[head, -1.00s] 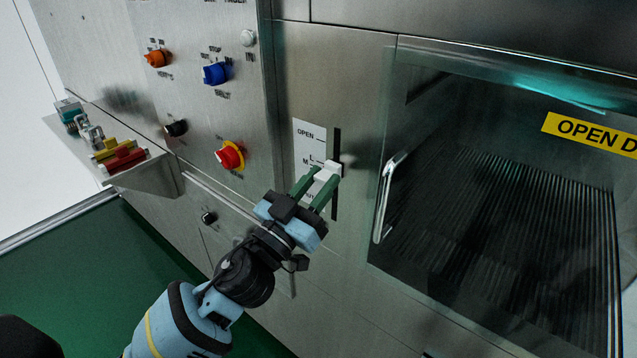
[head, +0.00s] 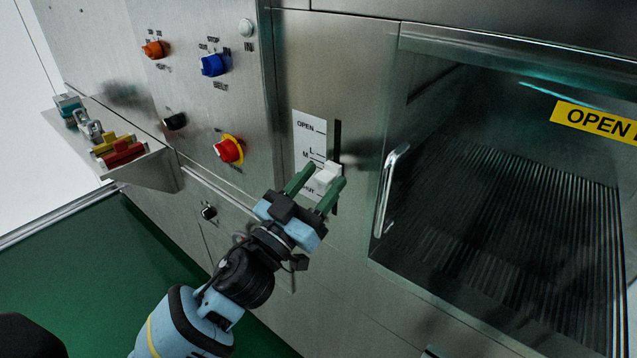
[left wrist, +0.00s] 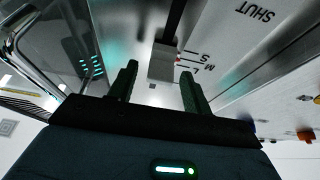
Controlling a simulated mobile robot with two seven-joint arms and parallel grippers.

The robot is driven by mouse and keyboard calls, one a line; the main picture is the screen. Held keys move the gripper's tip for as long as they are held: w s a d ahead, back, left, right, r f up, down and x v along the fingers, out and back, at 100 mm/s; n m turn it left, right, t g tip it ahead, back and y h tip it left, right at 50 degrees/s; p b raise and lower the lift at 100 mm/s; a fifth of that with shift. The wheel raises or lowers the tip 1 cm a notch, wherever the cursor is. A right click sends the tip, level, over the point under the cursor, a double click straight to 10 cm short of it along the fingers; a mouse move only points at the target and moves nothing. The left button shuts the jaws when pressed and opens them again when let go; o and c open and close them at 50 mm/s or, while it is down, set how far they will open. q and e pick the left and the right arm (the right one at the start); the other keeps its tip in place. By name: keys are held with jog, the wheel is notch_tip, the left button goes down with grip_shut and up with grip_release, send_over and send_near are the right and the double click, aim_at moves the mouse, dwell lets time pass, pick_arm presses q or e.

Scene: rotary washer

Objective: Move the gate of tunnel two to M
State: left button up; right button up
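The gate handle (head: 327,174) is a pale block in a dark vertical slot beside a white scale plate (head: 309,132) marked from OPEN down to SHUT. The handle also shows in the left wrist view (left wrist: 162,62), where a small red pointer at its edge lies near the M and S marks; I cannot tell exactly which. My left gripper (head: 315,192) is open, its two green fingers spread on either side of the handle. In the left wrist view the fingers (left wrist: 158,88) stand apart with a gap to the handle. My right gripper is not in view.
A glass door with a metal handle (head: 390,190) is just right of the slot. Orange, blue, black and red knobs (head: 228,150) sit on the panel to the left. A small shelf (head: 155,170) with padlocks juts out at the far left.

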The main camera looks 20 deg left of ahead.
pick_arm(q)
jog(key=b+v, duration=0.2)
jog(key=v, duration=0.5)
jog(key=shift+s, duration=0.4)
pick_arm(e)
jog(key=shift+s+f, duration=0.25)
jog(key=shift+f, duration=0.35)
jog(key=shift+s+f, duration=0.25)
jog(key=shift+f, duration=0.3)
pick_arm(q)
jog(key=shift+a+f, duration=0.15)
